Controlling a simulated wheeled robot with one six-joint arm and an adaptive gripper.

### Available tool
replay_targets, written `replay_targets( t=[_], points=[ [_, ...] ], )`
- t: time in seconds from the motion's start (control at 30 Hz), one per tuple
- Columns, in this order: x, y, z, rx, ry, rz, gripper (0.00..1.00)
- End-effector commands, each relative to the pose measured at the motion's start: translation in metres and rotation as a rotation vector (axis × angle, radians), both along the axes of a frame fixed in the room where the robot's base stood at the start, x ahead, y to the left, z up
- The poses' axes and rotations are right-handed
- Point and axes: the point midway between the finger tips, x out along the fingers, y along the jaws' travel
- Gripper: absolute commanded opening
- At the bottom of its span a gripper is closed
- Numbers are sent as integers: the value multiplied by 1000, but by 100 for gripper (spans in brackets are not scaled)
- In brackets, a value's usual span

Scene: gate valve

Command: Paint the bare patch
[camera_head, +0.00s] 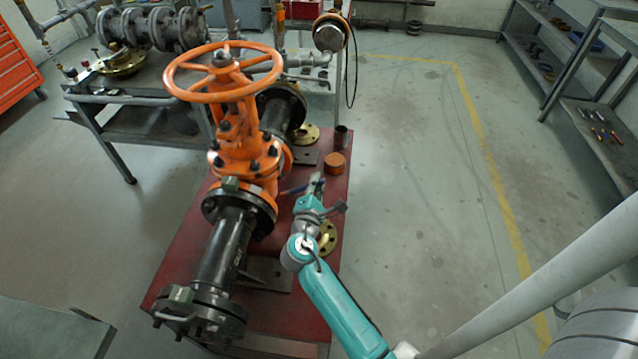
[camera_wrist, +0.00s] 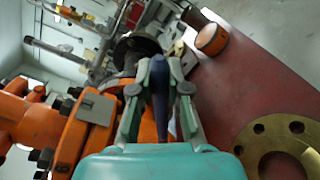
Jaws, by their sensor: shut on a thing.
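The orange gate valve (camera_head: 237,135) with its big handwheel (camera_head: 222,70) stands on black pipework. Its orange body (camera_wrist: 90,115) fills the left of the wrist view. My gripper (camera_head: 315,186) is just right of the valve body, above the red base plate. In the wrist view its fingers (camera_wrist: 159,95) are shut on a dark blue handle (camera_wrist: 160,75), which looks like a brush handle. The brush's bristles cannot be made out. An orange tin (camera_head: 335,163) stands beyond my gripper; it also shows in the wrist view (camera_wrist: 212,39). I cannot make out a bare patch.
The red base plate (camera_head: 190,250) carries the valve, a dark cup (camera_head: 342,138) and brass flanges (camera_head: 326,238). A grey bench (camera_head: 150,140) with fittings stands at left. Shelves (camera_head: 585,110) stand at right. The floor between is clear.

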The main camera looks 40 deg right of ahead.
Motion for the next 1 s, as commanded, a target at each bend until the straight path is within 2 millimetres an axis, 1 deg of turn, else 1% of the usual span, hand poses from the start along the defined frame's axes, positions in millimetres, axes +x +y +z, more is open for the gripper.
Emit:
replay_targets(
  t=[0.43,1.0],
  points=[
    [0,0,0,0,0,0,0],
    [8,6,0,-1,1,1,0]
  ],
)
